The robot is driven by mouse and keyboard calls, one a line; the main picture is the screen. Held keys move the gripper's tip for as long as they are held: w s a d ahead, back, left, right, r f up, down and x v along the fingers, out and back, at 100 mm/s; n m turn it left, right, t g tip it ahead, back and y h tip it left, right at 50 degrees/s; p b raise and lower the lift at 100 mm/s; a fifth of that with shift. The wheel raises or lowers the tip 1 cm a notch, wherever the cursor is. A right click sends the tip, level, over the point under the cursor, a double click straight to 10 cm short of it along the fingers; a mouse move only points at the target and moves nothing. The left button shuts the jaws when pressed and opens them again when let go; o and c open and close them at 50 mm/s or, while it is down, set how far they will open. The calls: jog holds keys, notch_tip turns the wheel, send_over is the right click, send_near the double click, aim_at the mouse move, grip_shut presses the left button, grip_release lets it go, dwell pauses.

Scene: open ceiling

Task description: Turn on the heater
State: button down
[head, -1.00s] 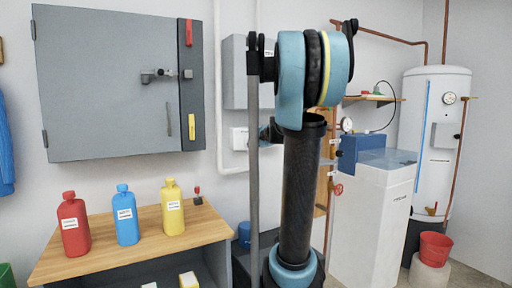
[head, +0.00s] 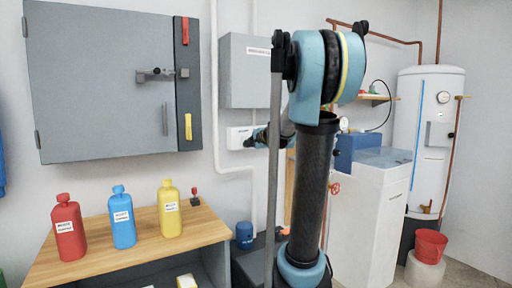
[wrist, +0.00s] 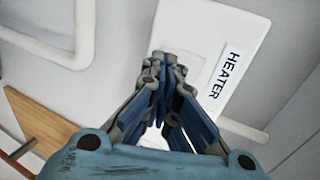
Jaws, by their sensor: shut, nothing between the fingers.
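A white wall box (wrist: 250,30) with a label reading HEATER fills the upper middle of the wrist view. A paler raised panel shows on it, partly hidden by my fingers. In the head view the same small white box (head: 236,138) is on the wall below a grey box. My gripper (wrist: 164,62) is shut and empty, its fingertips in front of the HEATER box. I cannot tell whether they touch it. In the head view my gripper (head: 256,138) is beside the box's right side, partly hidden by my arm. A white tank (head: 432,90) stands at the far right.
A grey wall cabinet (head: 95,85) is at left above a wooden table (head: 90,262) with red, blue and yellow bottles. A grey box (head: 245,85) is above the HEATER box. A white pipe (head: 216,100) runs down the wall. A white basin unit (head: 370,220) stands at right.

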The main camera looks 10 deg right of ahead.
jog(key=shift+a, duration=0.1)
jog(key=shift+r, duration=0.15)
jog(key=shift+r, duration=0.65)
jog(key=shift+s, duration=0.15)
jog(key=v, duration=1.3)
jog(key=shift+s, duration=0.25)
